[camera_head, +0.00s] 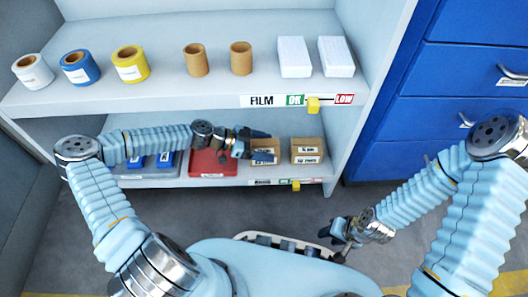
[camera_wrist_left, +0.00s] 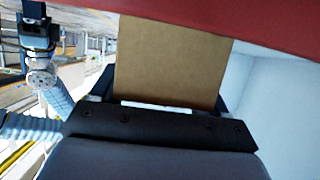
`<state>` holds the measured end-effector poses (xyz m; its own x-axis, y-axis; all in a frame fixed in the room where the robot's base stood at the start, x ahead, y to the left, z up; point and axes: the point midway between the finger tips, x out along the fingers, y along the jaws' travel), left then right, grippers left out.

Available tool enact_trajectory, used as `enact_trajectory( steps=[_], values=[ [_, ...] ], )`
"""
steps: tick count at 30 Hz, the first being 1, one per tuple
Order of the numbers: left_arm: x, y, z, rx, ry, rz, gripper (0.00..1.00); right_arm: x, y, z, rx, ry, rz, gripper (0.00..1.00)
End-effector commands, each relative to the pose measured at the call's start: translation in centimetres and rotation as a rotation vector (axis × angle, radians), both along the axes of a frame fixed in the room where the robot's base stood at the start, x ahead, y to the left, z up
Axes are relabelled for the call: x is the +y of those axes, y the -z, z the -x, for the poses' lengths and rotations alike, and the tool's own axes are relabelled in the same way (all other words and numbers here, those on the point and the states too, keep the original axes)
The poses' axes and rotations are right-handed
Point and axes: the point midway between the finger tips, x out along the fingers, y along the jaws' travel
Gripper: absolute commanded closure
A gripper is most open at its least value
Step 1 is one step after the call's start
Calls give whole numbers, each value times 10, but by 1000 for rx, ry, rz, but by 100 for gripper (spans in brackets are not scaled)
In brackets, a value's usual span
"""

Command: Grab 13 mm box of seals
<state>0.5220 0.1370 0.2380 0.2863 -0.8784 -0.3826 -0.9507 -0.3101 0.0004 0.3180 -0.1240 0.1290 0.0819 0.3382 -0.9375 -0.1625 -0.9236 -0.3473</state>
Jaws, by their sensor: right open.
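Two cardboard boxes stand side by side on the lower shelf. My left gripper (camera_head: 261,145) reaches in from the left at the left box (camera_head: 268,146), with its fingers apart and one on either side of it. In the left wrist view brown cardboard (camera_wrist_left: 172,65) fills the space between the dark fingers; whether they press on it I cannot tell. The left box's label is partly covered by a finger. The right box (camera_head: 308,151) has white labels too small to read surely. My right gripper (camera_head: 340,232) is open and empty, low over the floor at the right.
A red bin (camera_head: 212,163) and blue items in a tray (camera_head: 150,170) lie left of the boxes. The upper shelf (camera_head: 220,88) holds tape rolls and two white boxes (camera_head: 294,57). Blue drawers (camera_head: 455,75) stand at the right. Floor before the shelf is clear.

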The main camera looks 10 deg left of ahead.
Motion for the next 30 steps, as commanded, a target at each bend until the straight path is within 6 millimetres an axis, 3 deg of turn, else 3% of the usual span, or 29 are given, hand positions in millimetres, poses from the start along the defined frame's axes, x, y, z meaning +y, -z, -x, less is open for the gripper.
enact_trajectory(
  steps=[1,9,19,30],
  values=[
    [0,0,0,-1,0,0,44,0,0,0,0,0,0,57],
    [0,-1,0,-2,2,0,84,0,0,0,0,0,0,57],
    [0,-5,0,-2,2,0,84,0,-2,0,0,0,0,57],
    [-2,-38,6,0,2,1,84,0,-12,1,2,-2,0,57]
  ],
)
